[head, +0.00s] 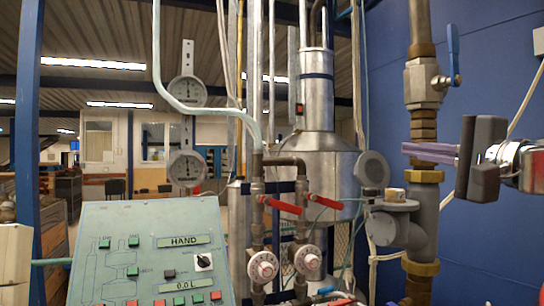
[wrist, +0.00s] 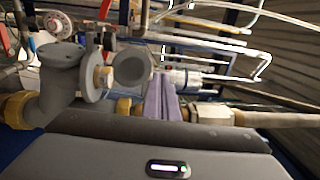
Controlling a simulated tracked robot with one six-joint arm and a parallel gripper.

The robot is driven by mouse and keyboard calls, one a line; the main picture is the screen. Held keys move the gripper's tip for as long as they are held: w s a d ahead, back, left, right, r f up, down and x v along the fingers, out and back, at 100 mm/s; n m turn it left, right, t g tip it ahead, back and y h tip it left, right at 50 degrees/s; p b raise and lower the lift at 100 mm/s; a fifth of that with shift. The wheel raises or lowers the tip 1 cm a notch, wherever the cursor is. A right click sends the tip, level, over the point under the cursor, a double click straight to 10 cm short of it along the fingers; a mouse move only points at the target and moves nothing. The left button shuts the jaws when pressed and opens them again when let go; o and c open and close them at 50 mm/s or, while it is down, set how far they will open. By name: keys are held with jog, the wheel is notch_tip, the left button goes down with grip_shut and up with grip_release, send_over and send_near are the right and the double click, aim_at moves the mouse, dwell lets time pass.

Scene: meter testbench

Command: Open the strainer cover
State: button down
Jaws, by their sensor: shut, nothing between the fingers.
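The strainer (head: 397,232) is a grey body joined to the vertical pipe, with a flat round flange on its upper end; it also shows at the left of the wrist view (wrist: 60,85). The round grey cover (head: 372,169) stands upright above and to the left of the flange, looking swung clear of it; it also shows in the wrist view (wrist: 132,68). A small brass piece (head: 394,194) sits on the flange. My gripper (head: 404,150) is shut and empty, its purple fingers reaching left across the pipe, right of the cover; the fingers also show in the wrist view (wrist: 160,78). Contact cannot be told.
The vertical pipe carries a valve with a blue lever (head: 453,55) above my gripper. Red-handled valves (head: 280,205) and round dials stand left of the strainer. A green control panel (head: 150,255) is at the lower left. A blue wall (head: 500,60) closes the right side.

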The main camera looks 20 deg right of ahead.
jog(key=shift+s+a+r, duration=0.1)
jog(key=shift+s+r, duration=0.1)
jog(key=shift+s, duration=0.6)
jog(key=shift+s+r, duration=0.2)
jog(key=shift+s, duration=0.55)
jog(key=w+a+f+n+g+y, duration=0.2)
jog(key=w+a+f+n+g, duration=0.2)
jog(key=w+a+f, duration=0.5)
jog(key=w+a+f+n+g+y, duration=0.1)
jog(key=w+a+f+n+g, duration=0.4)
jog(key=a+f, duration=0.8)
jog(key=s+a+f+n+g, duration=0.1)
jog(key=s+a+f+n, duration=0.2)
jog(key=f, duration=0.6)
jog(key=s+a+f+n+g+h, duration=0.1)
jog(key=s+a+f+n+g, duration=0.1)
jog(key=s+f, duration=0.6)
jog(key=s+a+f+n+g+h, duration=0.1)
jog(key=s+a+f+n, duration=0.3)
jog(key=f, duration=0.7)
jog(key=shift+s+a+f+g, duration=0.3)
jog(key=shift+s+a, duration=0.55)
jog(key=shift+a, duration=0.2)
jog(key=shift+d, duration=0.1)
